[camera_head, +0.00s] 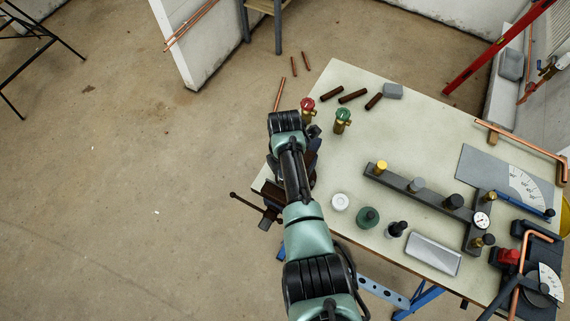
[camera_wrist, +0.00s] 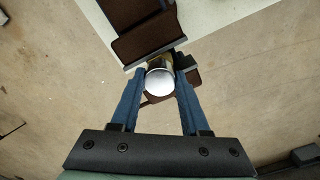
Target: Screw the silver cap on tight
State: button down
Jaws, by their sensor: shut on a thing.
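The silver cap (camera_wrist: 159,82) is seen from above in the wrist view, with a round pale top. A bit of brass (camera_wrist: 160,61) shows just beyond it, against the dark brown vise (camera_wrist: 143,38). How the cap sits on its thread cannot be told. My gripper (camera_wrist: 160,75) is shut on the cap, one blue finger on each side. In the head view my arm hides the cap and the fingers, and the vise (camera_head: 270,211) shows only in part at the table's left edge.
The table (camera_head: 400,135) holds a red-handled valve (camera_head: 308,105) and green-handled valve (camera_head: 343,117) near my arm. A dark manifold bar (camera_head: 398,190) with several caps and a gauge (camera_head: 481,220) lies to the right. A grey tray (camera_head: 432,255) is at the front. Open floor lies left.

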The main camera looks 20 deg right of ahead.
jog(key=m, duration=0.9)
jog(key=shift+m, duration=0.4)
jog(key=m, duration=1)
jog(key=shift+f, duration=0.1)
jog(key=c, duration=0.6)
grip_release()
